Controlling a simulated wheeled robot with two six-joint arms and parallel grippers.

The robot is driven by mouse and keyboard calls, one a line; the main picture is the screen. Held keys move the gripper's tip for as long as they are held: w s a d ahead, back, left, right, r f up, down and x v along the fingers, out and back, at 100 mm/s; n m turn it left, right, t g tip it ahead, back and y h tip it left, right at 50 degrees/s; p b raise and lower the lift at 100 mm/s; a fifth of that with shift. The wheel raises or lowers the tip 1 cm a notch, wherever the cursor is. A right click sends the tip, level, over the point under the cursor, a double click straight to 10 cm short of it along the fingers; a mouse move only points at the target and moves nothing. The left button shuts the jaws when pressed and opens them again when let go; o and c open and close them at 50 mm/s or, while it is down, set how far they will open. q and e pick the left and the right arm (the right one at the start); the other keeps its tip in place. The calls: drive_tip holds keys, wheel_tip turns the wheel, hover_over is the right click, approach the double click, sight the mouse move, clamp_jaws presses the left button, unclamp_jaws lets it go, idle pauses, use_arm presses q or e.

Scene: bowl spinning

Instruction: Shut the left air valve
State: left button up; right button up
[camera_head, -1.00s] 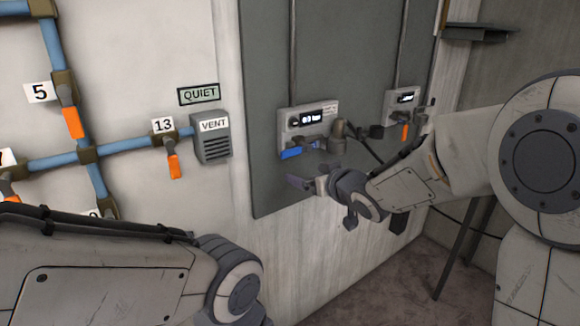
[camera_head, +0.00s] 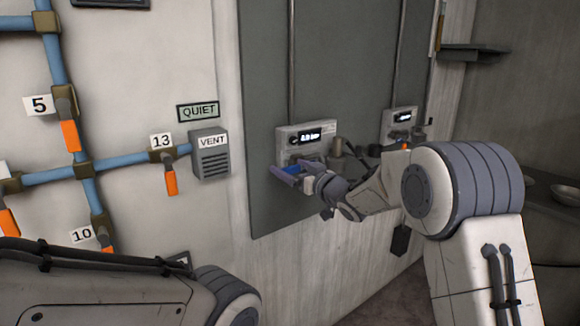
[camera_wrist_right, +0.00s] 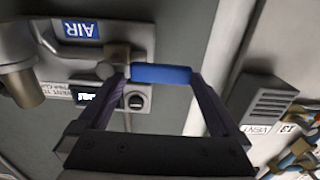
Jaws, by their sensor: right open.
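The left air valve unit (camera_head: 307,134) is a grey box with a lit display on the dark panel. Its blue handle (camera_head: 292,169) sticks out to the left below the box and is partly hidden by my right gripper (camera_head: 288,176). In the right wrist view, the blue handle (camera_wrist_right: 161,74) lies crosswise at the tips of my open right gripper (camera_wrist_right: 160,84), spanning the gap between the fingers. I cannot tell whether they touch. The blue AIR label (camera_wrist_right: 80,29) appears upside down there. My left arm is at the lower left; its gripper is out of frame.
The VENT box (camera_head: 210,155) and blue pipes (camera_head: 120,167) with orange-handled valves are on the left wall. A shelf (camera_head: 474,52) juts out at the upper right.

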drive_tip(key=shift+w+a, duration=0.3)
drive_tip(key=shift+w, duration=0.05)
clamp_jaws()
drive_tip(key=shift+f+n+b, duration=0.6)
drive_tip(key=shift+n+b, duration=0.2)
drive_tip(key=shift+b, duration=0.3)
drive_tip(key=w+d+f+n+b, duration=0.3)
drive_tip(key=f+n+b, duration=0.3)
drive_tip(key=n+b, duration=0.7)
drive_tip(key=shift+d+n+b, duration=0.4)
drive_tip(key=shift+d+n, duration=0.15)
drive_tip(key=shift+n, duration=1.15)
